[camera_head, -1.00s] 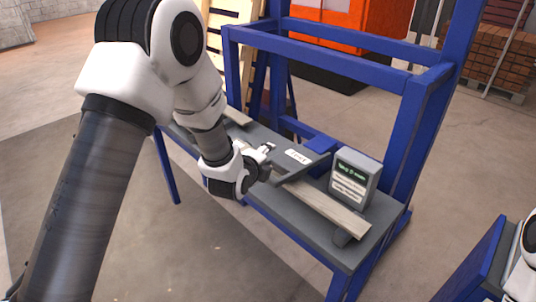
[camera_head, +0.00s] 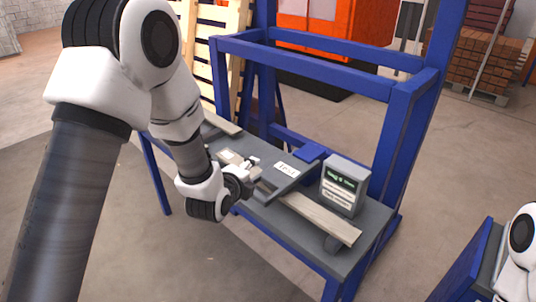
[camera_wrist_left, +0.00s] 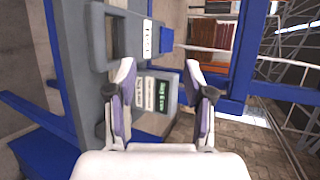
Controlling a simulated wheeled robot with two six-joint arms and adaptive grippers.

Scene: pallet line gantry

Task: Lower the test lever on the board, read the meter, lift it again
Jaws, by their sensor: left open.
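The test lever (camera_head: 293,178) appears to be the dark grey flat arm with a white label, running from a blue block on the bench towards my left gripper. Its grey end and label also show in the left wrist view (camera_wrist_left: 147,40). My left gripper (camera_head: 253,167) is open beside the lever's near end, with nothing seen between its fingers; I cannot tell whether it touches. Its spread fingers show in the wrist view (camera_wrist_left: 160,68). The meter (camera_head: 345,183) is a grey box with a green display, right of the lever; its text is too small to read. My right gripper is out of view.
A wooden strip (camera_head: 318,218) lies along the bench (camera_head: 352,255) in front of the meter. A blue gantry frame (camera_head: 395,140) rises behind it. A pallet (camera_head: 225,50), an orange machine (camera_head: 320,25) and stacked bricks (camera_head: 480,55) stand farther back. The floor in front is clear.

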